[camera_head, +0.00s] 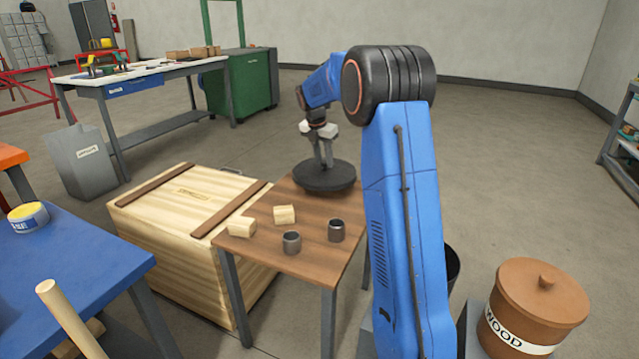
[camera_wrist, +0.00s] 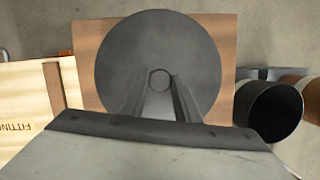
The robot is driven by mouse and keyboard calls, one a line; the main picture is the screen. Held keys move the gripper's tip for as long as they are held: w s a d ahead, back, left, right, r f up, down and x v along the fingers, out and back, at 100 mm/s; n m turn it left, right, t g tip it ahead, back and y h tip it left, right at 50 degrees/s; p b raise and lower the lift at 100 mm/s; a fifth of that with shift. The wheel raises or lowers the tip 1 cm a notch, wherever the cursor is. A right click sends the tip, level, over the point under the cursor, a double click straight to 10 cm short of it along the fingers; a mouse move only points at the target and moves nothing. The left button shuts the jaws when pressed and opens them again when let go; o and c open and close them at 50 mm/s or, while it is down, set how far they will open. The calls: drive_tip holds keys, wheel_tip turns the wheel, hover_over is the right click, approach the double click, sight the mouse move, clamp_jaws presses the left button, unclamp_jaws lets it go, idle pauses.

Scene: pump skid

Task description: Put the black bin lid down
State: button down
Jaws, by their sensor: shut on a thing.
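The black bin lid (camera_head: 324,177) is a round dark disc at the far end of a small brown table (camera_head: 300,222). My gripper (camera_head: 325,163) is above its middle, pointing down, shut on the lid's knob. In the wrist view the lid (camera_wrist: 158,50) fills the middle, with the knob between my gripper's fingers (camera_wrist: 160,85). The lid looks level over the table top; I cannot tell whether it touches it. A dark open bin (camera_wrist: 268,105) stands right of the table in the wrist view; in the head view my arm hides most of it.
Two wooden blocks (camera_head: 284,215) and two dark metal cups (camera_head: 336,230) stand on the table's near part. A wooden crate (camera_head: 160,225) is close on the left. A brown lidded pot marked WOOD (camera_head: 530,310) stands at right. Floor behind the table is clear.

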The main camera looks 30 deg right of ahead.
sight(323, 172)
drive_tip(key=shift+f, duration=3.65)
drive_tip(key=shift+f, duration=0.1)
drive_tip(key=c, duration=1.4)
unclamp_jaws()
drive_tip(key=shift+o, duration=0.2)
